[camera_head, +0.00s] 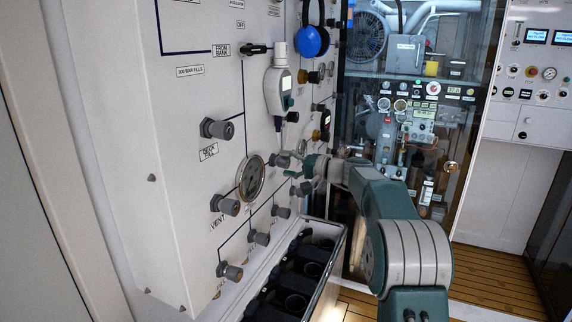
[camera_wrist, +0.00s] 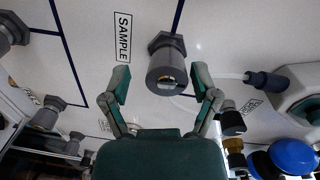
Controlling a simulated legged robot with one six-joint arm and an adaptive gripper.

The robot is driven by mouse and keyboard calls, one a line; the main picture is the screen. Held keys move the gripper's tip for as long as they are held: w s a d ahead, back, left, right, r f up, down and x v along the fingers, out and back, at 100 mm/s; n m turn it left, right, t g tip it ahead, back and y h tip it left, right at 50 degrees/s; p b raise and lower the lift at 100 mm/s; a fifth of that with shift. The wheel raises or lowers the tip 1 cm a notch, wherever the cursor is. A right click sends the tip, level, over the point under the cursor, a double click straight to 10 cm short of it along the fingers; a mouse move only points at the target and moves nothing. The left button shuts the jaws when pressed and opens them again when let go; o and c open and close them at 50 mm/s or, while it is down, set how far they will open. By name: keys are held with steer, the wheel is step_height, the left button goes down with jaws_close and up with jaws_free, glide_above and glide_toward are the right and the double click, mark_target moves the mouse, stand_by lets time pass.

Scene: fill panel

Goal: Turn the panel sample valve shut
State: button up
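The panel sample valve (camera_wrist: 166,70) is a grey round knob beside the SAMPLE label (camera_wrist: 123,37) in the wrist view. My gripper (camera_wrist: 162,88) is open, with one green-padded finger on each side of the knob. The fingers look apart from the knob, with a gap on both sides. In the head view my gripper (camera_head: 292,168) is close to the white panel (camera_head: 140,110), just right of the round gauge (camera_head: 251,177). The knob is small there and partly hidden by the fingers.
Other grey knobs, such as the VENT knob (camera_head: 225,205), stick out nearby. A handheld meter (camera_head: 278,90) and blue ear defenders (camera_head: 311,41) hang above. An open bin with dark bottles (camera_head: 338,232) stands below. A glass-fronted cabinet (camera_head: 420,100) is at the right.

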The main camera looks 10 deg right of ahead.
steer(key=shift+s+d+r, duration=0.1)
steer(key=shift+s, duration=0.05)
steer(key=v, duration=1.1)
steer(key=shift+s+d, duration=0.15)
steer(key=shift+d, duration=0.2)
steer(key=shift+a, duration=0.15)
steer(key=s+a+f+n+g+h, duration=0.1)
steer(key=s+a+g+h, duration=0.15)
steer(key=s+a, duration=0.5)
steer(key=s+a+f+n+g+h, duration=0.1)
steer(key=s+a+g+h, duration=0.3)
steer(key=s, duration=0.6)
steer(key=s+f+n+t+h, duration=0.1)
steer(key=s+f+h, duration=0.2)
steer(key=s, duration=0.8)
steer(key=s+d+f+n+t+h, duration=0.1)
steer(key=s+f+h, duration=0.3)
steer(key=s, duration=0.8)
step_height(320, 180, down, 2)
steer(key=shift+f+n, duration=0.25)
steer(key=shift+n, duration=0.05)
